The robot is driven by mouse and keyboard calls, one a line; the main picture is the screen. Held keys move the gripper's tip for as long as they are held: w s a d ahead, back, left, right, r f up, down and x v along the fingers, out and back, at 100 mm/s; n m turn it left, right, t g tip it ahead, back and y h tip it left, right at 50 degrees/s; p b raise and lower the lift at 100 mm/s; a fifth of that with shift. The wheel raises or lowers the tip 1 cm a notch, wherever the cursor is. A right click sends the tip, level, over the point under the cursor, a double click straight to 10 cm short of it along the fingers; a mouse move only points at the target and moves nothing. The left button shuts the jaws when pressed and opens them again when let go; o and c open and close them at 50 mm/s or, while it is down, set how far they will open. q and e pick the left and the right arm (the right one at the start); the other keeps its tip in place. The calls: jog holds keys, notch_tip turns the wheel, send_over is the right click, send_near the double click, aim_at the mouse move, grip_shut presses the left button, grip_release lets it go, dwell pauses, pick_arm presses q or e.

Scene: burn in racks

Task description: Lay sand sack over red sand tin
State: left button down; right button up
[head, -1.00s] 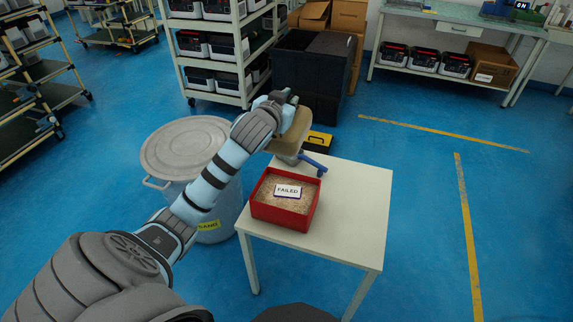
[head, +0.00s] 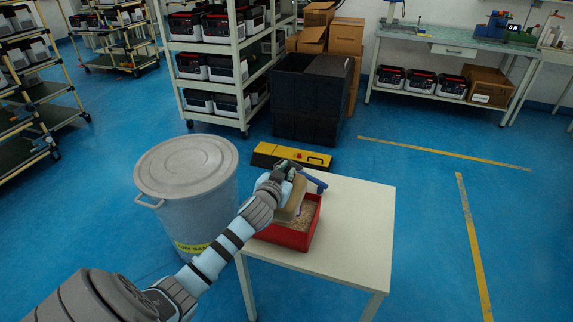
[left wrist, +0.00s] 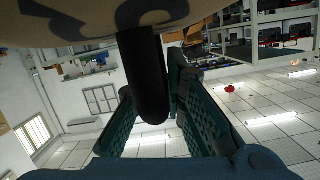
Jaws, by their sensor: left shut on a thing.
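The red sand tin (head: 285,238) stands on the white table, with sand (head: 309,212) showing along its right side. The tan sand sack (head: 289,207) is over the tin's left and middle part. I cannot tell whether it touches the sand. My left gripper (head: 284,173) is at the sack's far upper end, shut on it. In the left wrist view the sack (left wrist: 85,28), with dark printing, fills the top edge, and a black rounded grip (left wrist: 147,85) lies between the gripper's fingers (left wrist: 165,118). The tin is not in the left wrist view. My right gripper is not in view.
The white table (head: 354,225) is clear right of the tin. A blue object (head: 315,183) lies at its far left corner. A lidded grey bin (head: 187,190) stands left of the table. A yellow case (head: 291,156) lies on the floor behind it, near a dark crate (head: 308,98).

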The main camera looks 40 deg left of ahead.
pick_arm(q)
jog(key=shift+w+r, duration=0.15)
jog(key=shift+r, duration=0.05)
jog(key=shift+f, duration=0.3)
jog(key=c, duration=1.6)
grip_release()
jog(key=shift+f, duration=0.1)
jog(key=shift+c, duration=0.2)
jog(key=shift+s+d, duration=0.1)
jog(key=shift+s, duration=0.1)
jog(key=shift+r, duration=0.25)
jog(key=shift+s+r+p, duration=0.15)
jog(key=shift+r+p, duration=0.05)
jog(key=shift+p, duration=0.1)
jog(key=p+v, duration=0.2)
jog(key=v, duration=0.9)
jog(key=shift+s, duration=0.3)
